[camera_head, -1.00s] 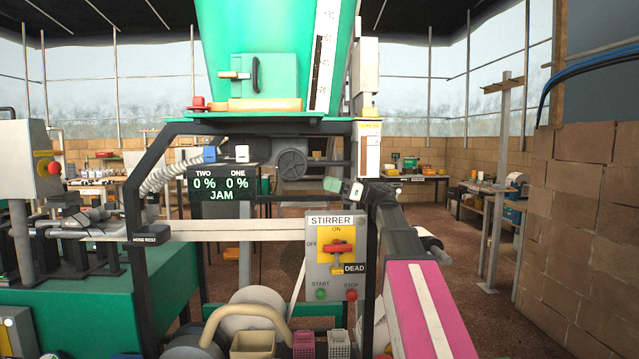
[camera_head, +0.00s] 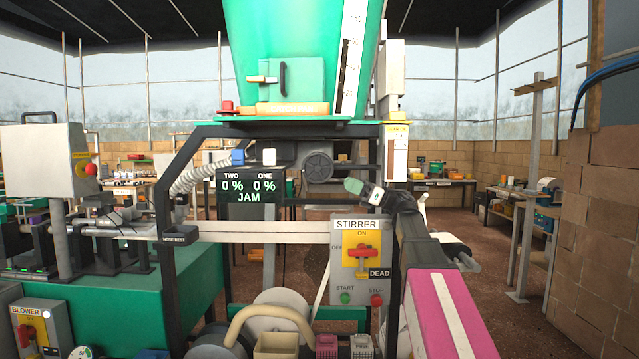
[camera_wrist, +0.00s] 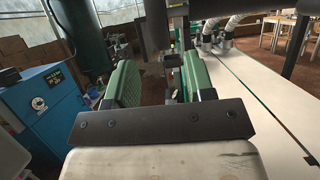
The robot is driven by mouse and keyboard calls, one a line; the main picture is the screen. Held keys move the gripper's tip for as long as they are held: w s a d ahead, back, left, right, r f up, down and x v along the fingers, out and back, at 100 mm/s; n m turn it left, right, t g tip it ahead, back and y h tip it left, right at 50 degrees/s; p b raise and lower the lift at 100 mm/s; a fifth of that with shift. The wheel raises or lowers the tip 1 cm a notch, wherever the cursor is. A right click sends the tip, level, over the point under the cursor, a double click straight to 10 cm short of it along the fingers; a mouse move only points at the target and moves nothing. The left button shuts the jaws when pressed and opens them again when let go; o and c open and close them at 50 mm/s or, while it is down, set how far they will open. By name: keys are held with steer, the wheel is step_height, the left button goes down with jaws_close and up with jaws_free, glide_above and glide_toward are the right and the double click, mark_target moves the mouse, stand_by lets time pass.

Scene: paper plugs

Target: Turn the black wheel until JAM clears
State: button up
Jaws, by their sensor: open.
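The black wheel (camera_head: 318,167) is a dark round disc under the green hopper, behind the machine's front frame. The display (camera_head: 248,187) left of it reads TWO 0 %, ONE 0 % and JAM in green letters. My gripper (camera_head: 365,192) is to the right of the wheel and slightly lower in the head view, apart from it in the picture. In the wrist view my gripper (camera_wrist: 160,82) shows two green-padded fingers spread apart with nothing held between them. I cannot make out the wheel for certain in the wrist view.
The green hopper (camera_head: 300,50) stands above the wheel. The STIRRER panel (camera_head: 358,260), tagged DEAD, is below. A blue cabinet (camera_wrist: 45,105) stands at left in the wrist view, and a pale belt-like surface (camera_wrist: 245,115) runs at right.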

mark_target(320, 181)
steer(key=a, duration=0.9)
steer(key=shift+w+r, duration=0.15)
steer(key=shift+r, duration=0.1)
steer(key=shift+x, duration=0.85)
jaws_close()
steer(key=shift+d+h, duration=0.35)
steer(key=shift+h, duration=0.45)
